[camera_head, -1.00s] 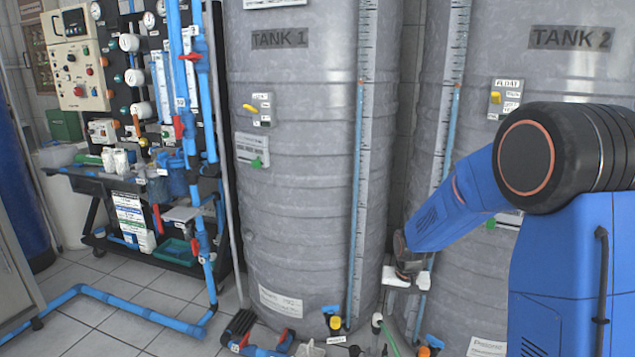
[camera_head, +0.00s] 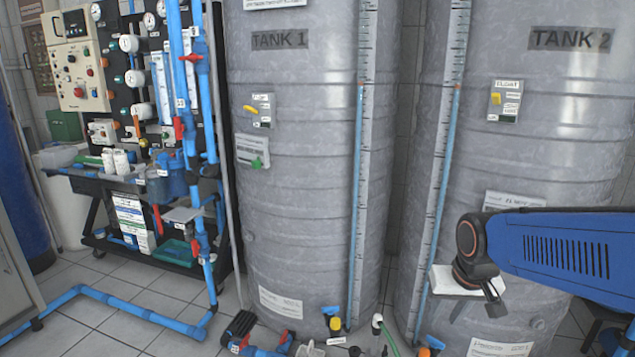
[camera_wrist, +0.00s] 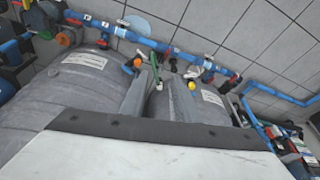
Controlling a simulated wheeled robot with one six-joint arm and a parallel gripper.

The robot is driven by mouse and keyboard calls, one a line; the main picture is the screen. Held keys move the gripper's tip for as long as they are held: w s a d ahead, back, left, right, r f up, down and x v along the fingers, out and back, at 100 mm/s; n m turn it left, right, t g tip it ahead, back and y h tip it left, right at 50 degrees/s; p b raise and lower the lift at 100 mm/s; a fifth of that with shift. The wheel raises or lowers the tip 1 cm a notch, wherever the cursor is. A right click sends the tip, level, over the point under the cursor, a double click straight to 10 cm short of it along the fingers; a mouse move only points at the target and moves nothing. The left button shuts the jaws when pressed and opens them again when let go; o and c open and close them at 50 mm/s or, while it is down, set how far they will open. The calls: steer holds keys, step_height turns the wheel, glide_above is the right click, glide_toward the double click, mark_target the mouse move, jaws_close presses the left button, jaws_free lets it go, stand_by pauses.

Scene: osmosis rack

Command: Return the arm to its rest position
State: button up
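My blue arm (camera_head: 565,250) enters from the right edge of the head view and lies roughly level in front of TANK 2 (camera_head: 530,130). My gripper (camera_head: 495,297) hangs at its left end, low in front of that tank. A pale flat piece (camera_head: 452,281) shows beside the wrist; I cannot tell whether it is part of my gripper.
TANK 1 (camera_head: 300,160) stands left of TANK 2. Pipes and valves (camera_head: 335,323) run low at the tanks' feet and also show in the wrist view (camera_wrist: 160,45). A pipe-and-gauge panel (camera_head: 150,85) stands at the left. Tiled floor (camera_head: 120,330) lies open at lower left.

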steer(key=s+d+r+n+t, duration=0.1)
steer(key=s+r, duration=0.1)
steer(key=s, duration=1.3)
steer(key=shift+r, duration=0.2)
steer(key=shift+w, duration=0.1)
